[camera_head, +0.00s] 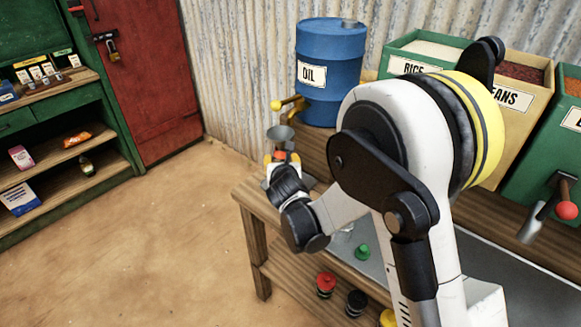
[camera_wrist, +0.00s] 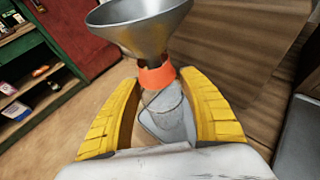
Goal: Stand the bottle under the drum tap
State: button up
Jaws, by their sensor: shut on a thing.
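My gripper (camera_wrist: 165,125) is shut on a clear bottle (camera_wrist: 172,108), with a yellow finger on each side of it. The bottle has an orange collar (camera_wrist: 157,76) and a grey metal funnel (camera_wrist: 140,38) in its top. It looks roughly upright. In the head view, the funnel (camera_head: 280,134) shows just below the brass-coloured drum tap (camera_head: 290,106), on the blue oil drum (camera_head: 331,75). I cannot tell whether the funnel is directly under the spout. My gripper (camera_head: 281,160) and wrist hide most of the bottle and its base there.
The drum stands on a wooden bench (camera_head: 251,197) near its left end. A rice bin (camera_head: 412,55) and a beans bin (camera_head: 521,85) stand to its right. Several coloured weights, one green (camera_head: 362,252), lie below my arm. Open floor (camera_head: 150,240) lies left of the bench.

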jog(key=shift+w+d+f+b, duration=0.7)
jog(key=shift+w+f+b, duration=0.1)
jog(key=shift+w+f, duration=0.15)
jog(key=shift+w+d+f+b, duration=0.65)
jog(key=shift+w+f+b, duration=0.15)
jog(key=shift+w+f, duration=0.1)
jog(key=shift+r, duration=0.1)
jog(key=o, duration=1.2)
